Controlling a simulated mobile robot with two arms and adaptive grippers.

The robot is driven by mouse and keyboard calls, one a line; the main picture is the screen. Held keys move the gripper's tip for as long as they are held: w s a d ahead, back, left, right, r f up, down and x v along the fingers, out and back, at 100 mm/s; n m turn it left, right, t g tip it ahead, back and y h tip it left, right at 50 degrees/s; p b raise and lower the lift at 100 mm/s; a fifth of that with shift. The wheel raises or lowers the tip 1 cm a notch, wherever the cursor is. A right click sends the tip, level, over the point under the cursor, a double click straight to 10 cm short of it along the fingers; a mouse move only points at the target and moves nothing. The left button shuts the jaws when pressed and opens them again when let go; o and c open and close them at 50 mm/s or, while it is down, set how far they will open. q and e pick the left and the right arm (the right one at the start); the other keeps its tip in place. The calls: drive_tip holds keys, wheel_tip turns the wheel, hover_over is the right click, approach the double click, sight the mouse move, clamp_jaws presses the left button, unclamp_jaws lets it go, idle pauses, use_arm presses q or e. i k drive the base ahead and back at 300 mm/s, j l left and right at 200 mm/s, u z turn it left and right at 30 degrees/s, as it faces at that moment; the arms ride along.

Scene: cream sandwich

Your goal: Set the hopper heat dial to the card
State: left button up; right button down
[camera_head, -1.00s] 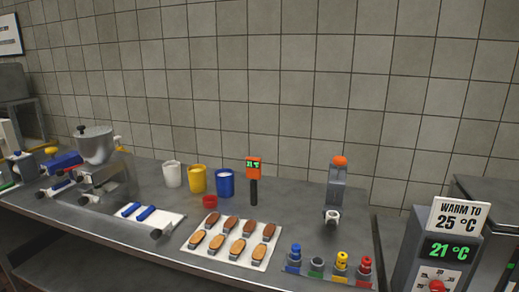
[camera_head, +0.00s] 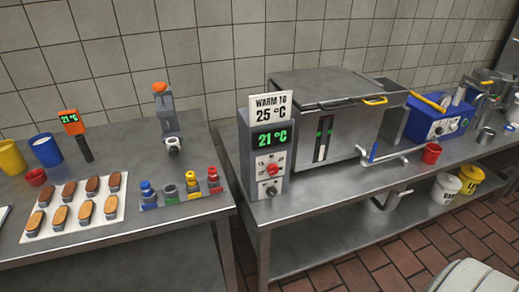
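The hopper's grey control box (camera_head: 265,155) stands at the front left of the right-hand table, against the big steel hopper (camera_head: 340,115). A white card (camera_head: 270,107) on top of it reads "WARM TO 25 °C". Its green display (camera_head: 270,139) reads 21 °C. Below that is a red dial (camera_head: 271,170) on a pale scale plate; its exact setting is too small to read. A second dark knob with a red marking (camera_head: 271,191) sits under it. Neither of my grippers is in view.
On the left table are a tray of éclair-like pastries (camera_head: 75,208), a rack of coloured nozzles (camera_head: 180,192), an orange thermometer (camera_head: 72,123) and cups. A gap separates the tables. A steel outlet with a blue handle (camera_head: 373,152) and a red cup (camera_head: 431,153) lie right of the box.

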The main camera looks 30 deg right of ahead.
sight(272, 170)
drive_tip(key=z, duration=1.1)
